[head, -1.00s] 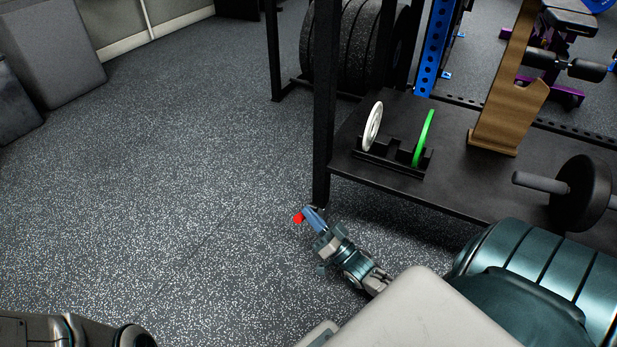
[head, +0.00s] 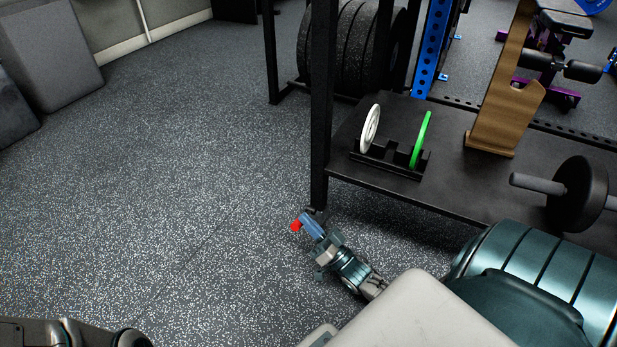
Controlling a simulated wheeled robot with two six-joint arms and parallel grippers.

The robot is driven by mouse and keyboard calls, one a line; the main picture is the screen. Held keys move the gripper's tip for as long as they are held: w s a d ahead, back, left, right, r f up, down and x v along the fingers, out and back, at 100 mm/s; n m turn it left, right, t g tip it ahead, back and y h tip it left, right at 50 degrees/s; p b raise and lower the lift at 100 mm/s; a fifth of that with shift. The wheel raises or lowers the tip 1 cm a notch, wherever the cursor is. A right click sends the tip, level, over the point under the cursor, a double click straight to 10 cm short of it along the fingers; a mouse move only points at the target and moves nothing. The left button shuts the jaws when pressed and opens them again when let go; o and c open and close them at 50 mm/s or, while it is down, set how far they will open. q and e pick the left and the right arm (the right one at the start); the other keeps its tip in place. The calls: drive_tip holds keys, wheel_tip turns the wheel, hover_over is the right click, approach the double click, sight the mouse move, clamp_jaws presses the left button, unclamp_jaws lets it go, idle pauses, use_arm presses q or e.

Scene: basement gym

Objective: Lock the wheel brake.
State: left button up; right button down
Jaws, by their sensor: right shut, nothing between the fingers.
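A small red tab (head: 296,225), which looks like the brake lever, shows low beside the foot of the black table leg (head: 319,150). A dark caster wheel (head: 319,212) is partly visible at that foot, mostly hidden behind my gripper. My right gripper (head: 308,225) is shut and empty, reaching down at the tab. Its bluish fingers appear to touch the tab or lie right over it; I cannot tell which. My left gripper does not show.
The black table (head: 462,190) carries a rack with a white plate (head: 370,128) and a green plate (head: 421,140), a wooden stand (head: 497,115) and a dumbbell (head: 577,192). Open speckled floor (head: 180,190) lies to the left.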

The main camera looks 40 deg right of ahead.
drive_tip(key=p+v, duration=0.2)
drive_tip(key=v, duration=0.5)
drive_tip(key=shift+s+p, duration=0.2)
drive_tip(key=shift+p, duration=0.15)
drive_tip(key=shift+f, duration=0.1)
